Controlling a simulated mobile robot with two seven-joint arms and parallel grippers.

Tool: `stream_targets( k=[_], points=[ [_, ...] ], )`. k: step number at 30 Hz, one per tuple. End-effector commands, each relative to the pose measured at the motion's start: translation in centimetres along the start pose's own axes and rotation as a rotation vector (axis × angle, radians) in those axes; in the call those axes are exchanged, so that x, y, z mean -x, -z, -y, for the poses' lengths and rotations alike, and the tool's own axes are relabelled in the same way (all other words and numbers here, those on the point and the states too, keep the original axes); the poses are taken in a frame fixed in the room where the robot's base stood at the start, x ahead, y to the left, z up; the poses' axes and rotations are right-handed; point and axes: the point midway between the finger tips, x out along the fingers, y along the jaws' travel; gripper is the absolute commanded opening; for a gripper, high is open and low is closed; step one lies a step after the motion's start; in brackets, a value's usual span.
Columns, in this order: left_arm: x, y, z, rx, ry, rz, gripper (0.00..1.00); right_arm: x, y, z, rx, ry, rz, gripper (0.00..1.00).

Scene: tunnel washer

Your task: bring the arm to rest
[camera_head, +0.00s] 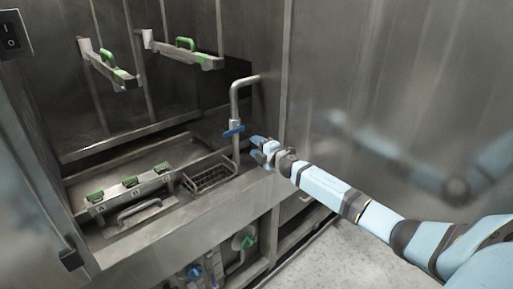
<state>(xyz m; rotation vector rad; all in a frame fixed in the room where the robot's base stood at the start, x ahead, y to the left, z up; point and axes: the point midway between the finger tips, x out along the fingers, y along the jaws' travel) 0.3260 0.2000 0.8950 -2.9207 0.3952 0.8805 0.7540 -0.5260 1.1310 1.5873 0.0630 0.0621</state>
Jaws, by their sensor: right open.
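My right arm comes in from the lower right, light blue with dark joints. Its gripper (258,150) is open beside the vertical metal pipe (236,115) and just below the pipe's blue valve handle (233,131). Whether a finger touches the pipe or handle cannot be told. Nothing shows between the fingers. My left gripper is not in view.
A steel wash basin (140,165) holds a wire basket (210,176) and a bar with green clips (130,183). Two arms with green handles (186,43) hang above. Green and blue valves (248,241) sit below. Grey floor (340,255) is clear at lower right.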

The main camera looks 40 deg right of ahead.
Motion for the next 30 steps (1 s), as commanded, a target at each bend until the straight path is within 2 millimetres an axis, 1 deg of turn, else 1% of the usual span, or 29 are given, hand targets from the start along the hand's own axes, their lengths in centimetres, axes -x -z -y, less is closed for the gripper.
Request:
stream_targets(
  k=[12,14,16,17,20,21,23,24,26,27,29,30],
  points=[
    [0.0,0.1,0.0,0.000,-0.001,-0.003,0.00,0.0,0.0,0.1,-0.001,0.000,0.000,0.49],
    [-0.1,0.2,0.0,0.000,-0.001,-0.003,0.00,0.1,0.3,0.4,-0.009,0.004,-0.002,0.49],
    [-0.1,0.2,0.0,0.000,-0.001,-0.004,0.00,0.6,1.5,1.7,-0.040,0.015,-0.008,0.49],
    [-0.1,0.2,0.0,0.000,-0.001,-0.004,0.00,1.0,2.2,2.6,-0.061,0.022,-0.011,0.49],
    [-0.1,0.2,0.0,0.000,-0.001,-0.004,0.00,3.2,5.9,6.5,-0.170,0.059,-0.021,0.49],
    [-0.1,0.2,0.0,0.000,-0.001,-0.004,0.00,4.5,7.7,8.3,-0.228,0.080,-0.024,0.49],
    [-0.1,0.2,0.0,0.000,-0.001,-0.004,0.00,6.8,10.6,11.2,-0.325,0.116,-0.023,0.49],
    [-0.1,0.2,0.0,0.000,-0.001,-0.004,0.00,8.5,12.5,13.0,-0.392,0.142,-0.018,0.49],
    [-0.1,0.2,0.0,0.000,-0.001,-0.004,0.00,11.2,15.4,15.5,-0.495,0.182,-0.008,0.49],
    [-0.1,0.2,0.0,0.000,-0.001,-0.004,0.00,13.1,17.2,17.0,-0.565,0.211,0.001,0.49],
    [-0.1,0.2,0.0,0.000,-0.001,-0.004,0.00,16.2,20.0,19.0,-0.674,0.256,0.021,0.49],
    [-0.1,0.2,0.0,0.000,-0.001,-0.004,0.00,18.4,21.8,20.2,-0.748,0.287,0.038,0.49]
  ],
)
